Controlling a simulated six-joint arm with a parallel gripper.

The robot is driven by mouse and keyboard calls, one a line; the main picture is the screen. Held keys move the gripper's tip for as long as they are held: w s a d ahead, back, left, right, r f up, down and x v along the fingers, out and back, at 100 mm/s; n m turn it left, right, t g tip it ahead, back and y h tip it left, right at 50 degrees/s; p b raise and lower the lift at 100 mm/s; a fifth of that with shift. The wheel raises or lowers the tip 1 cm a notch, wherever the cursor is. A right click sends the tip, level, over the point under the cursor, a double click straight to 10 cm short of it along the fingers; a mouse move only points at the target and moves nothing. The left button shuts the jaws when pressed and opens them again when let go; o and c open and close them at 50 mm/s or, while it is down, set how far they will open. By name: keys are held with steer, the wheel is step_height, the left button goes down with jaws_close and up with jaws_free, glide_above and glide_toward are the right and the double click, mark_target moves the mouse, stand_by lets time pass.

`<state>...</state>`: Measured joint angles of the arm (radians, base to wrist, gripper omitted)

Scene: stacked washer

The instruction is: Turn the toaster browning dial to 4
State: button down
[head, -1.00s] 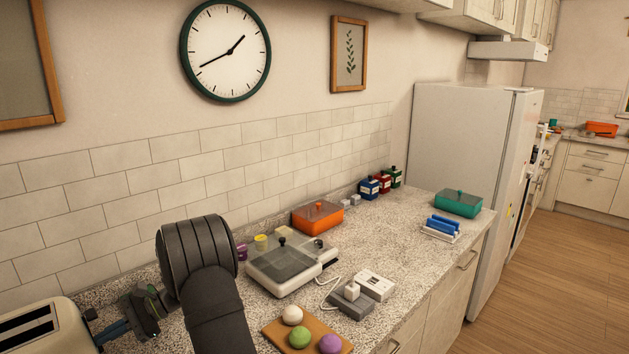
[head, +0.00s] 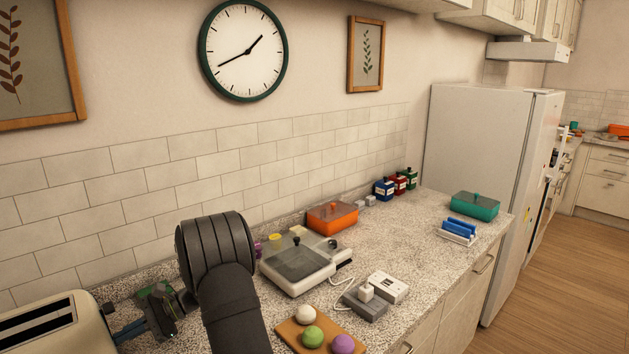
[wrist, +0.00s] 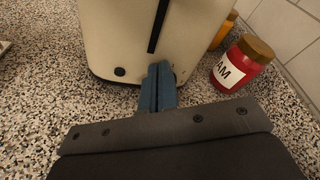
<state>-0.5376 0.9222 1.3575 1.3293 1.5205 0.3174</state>
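The cream toaster (head: 60,325) stands at the lower left of the head view, cut off by the frame edge. In the wrist view its end face (wrist: 120,40) shows a dark vertical slot and a small round black knob or button at the lower left. My gripper (wrist: 163,68) has its two blue fingers side by side, with only a thin line between them, tips at the lower part of that face. It also shows in the head view (head: 118,337). Small marks show right of the fingertips. I cannot make out the browning dial for certain; the fingers cover part of the face.
A red jam jar (wrist: 230,68) stands close right of the toaster in the wrist view, with an orange-yellow item behind it. In the head view, a board (head: 300,341) with coloured balls and a flat grey-lidded appliance (head: 300,262) lie right of my arm.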

steer(key=shift+s+d+r, duration=0.15)
steer(key=shift+d+r, duration=0.05)
steer(key=shift+r, duration=0.05)
steer(key=shift+w+f+v, duration=0.1)
steer(key=shift+f+v, duration=0.1)
steer(key=shift+v, duration=0.75)
steer(key=shift+w+f+v, duration=0.1)
steer(key=shift+f+v, duration=0.1)
steer(key=shift+v, duration=0.8)
steer(key=shift+w+f+v, duration=0.15)
steer(key=shift+f+v, duration=0.1)
steer(key=shift+v, duration=0.7)
steer(key=shift+a, duration=0.1)
